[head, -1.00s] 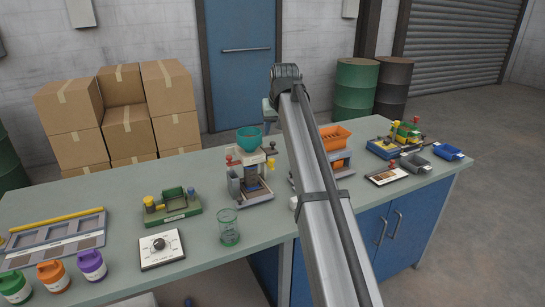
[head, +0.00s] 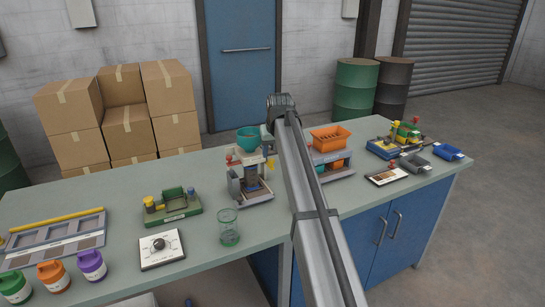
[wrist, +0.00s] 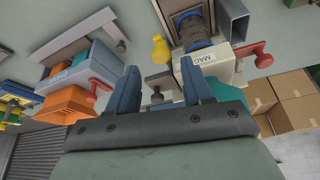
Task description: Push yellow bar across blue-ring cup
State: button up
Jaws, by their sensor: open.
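In the wrist view, my gripper (wrist: 160,78) is open, with its two blue-grey fingers apart and nothing clearly held. Ahead of it stands a pale machine marked MAC (wrist: 209,58). A dark cylinder in it carries a blue ring (wrist: 201,45); this looks like the blue-ring cup. A short yellow piece (wrist: 160,50) lies beside the machine, left of the ring and beyond the fingertips. A grey block shows between the fingers. In the head view, the machine (head: 262,196) has a teal bowl on top. A long yellow bar (head: 55,219) lies along a grey tray at far left.
An orange hopper unit (head: 330,138) stands right of the machine. A red knob (wrist: 250,50) sticks out of the machine. Bare bench shows around the glass.

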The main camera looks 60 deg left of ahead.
aim_at(272, 160)
jog(key=shift+x, duration=1.65)
grip_shut()
